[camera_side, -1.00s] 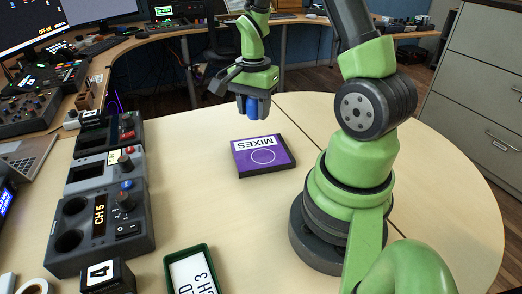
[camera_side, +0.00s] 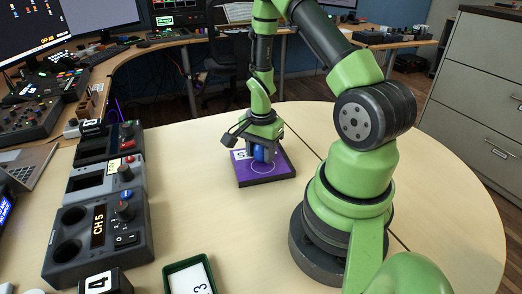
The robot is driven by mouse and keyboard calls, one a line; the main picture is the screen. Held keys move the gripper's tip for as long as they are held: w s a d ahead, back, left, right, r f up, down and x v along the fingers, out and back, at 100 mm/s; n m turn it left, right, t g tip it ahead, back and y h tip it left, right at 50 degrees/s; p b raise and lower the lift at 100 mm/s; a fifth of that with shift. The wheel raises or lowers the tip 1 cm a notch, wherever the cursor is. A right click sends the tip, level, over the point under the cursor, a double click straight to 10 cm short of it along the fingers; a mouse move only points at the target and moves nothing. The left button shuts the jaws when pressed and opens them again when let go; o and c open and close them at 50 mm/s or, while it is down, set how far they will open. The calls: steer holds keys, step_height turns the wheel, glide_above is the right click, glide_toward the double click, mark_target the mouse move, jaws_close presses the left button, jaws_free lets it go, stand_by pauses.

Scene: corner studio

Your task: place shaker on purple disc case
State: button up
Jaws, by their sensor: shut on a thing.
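The purple disc case (camera_side: 258,177) lies flat on the table, with a white label at its far edge and a white ring printed on it. My gripper (camera_side: 262,151) is over the far part of the case, pointing down. It is shut on the blue shaker (camera_side: 263,154), which is held upright and partly hidden by the jaws. The shaker's bottom is at or just above the case near the printed ring; I cannot tell if they touch.
A row of grey control modules (camera_side: 105,225) stands on the left. A green-rimmed tray (camera_side: 171,279) with a white card and a dark block marked 4 (camera_side: 103,281) are at the front. My arm's base is right of the case. The table around the case is clear.

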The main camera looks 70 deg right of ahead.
steer(key=shift+f, duration=0.15)
steer(key=o, duration=1)
